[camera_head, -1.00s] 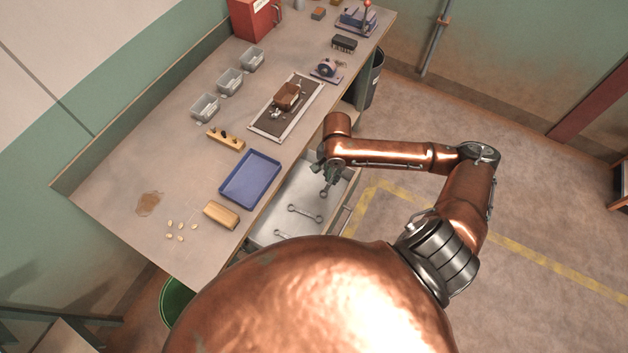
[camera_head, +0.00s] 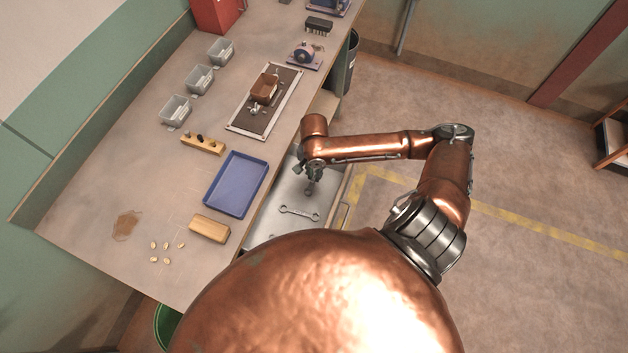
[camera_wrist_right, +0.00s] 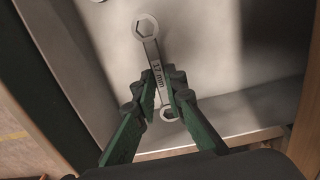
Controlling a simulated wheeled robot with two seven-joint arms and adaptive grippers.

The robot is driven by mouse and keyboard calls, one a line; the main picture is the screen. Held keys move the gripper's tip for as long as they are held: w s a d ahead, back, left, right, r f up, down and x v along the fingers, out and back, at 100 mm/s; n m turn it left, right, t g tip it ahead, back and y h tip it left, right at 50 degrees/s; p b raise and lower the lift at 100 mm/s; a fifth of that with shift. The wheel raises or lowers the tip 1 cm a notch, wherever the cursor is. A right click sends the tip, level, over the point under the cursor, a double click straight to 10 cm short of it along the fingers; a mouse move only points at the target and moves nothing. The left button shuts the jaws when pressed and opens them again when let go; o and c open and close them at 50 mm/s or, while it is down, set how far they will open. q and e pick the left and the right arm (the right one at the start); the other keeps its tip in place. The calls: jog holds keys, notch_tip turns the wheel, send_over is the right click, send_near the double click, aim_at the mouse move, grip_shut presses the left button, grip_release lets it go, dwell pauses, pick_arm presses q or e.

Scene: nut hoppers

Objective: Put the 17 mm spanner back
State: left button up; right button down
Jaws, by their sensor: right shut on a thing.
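The 17 mm spanner (camera_wrist_right: 148,45) is grey metal with a ring at each end, and "17 mm" is stamped on its shank. My right gripper (camera_wrist_right: 161,88) is shut on its shank in the right wrist view. In the head view my right gripper (camera_head: 313,174) is over the open drawer (camera_head: 272,221) under the bench, and one end of the held spanner (camera_head: 309,190) shows below the fingers. I cannot tell whether the spanner touches the drawer floor. Another spanner (camera_head: 299,212) lies flat in the drawer. My left gripper is not in view.
A blue tray (camera_head: 236,185) and a wooden block (camera_head: 209,229) are on the bench (camera_head: 130,190) beside the drawer. Grey bins (camera_head: 199,79) stand along the back. The drawer's front handle (camera_head: 343,215) faces open floor at the right.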

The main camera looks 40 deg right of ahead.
aim_at(315, 185)
notch_tip(315, 185, down, 5)
jog(key=shift+s+r+b, duration=0.1)
jog(key=shift+b, duration=0.5)
jog(key=shift+r, duration=0.1)
jog(key=c, duration=2)
grip_release()
jog(key=shift+r, duration=0.25)
notch_tip(315, 185, up, 12)
jog(key=p, duration=0.3)
jog(key=shift+f, duration=0.2)
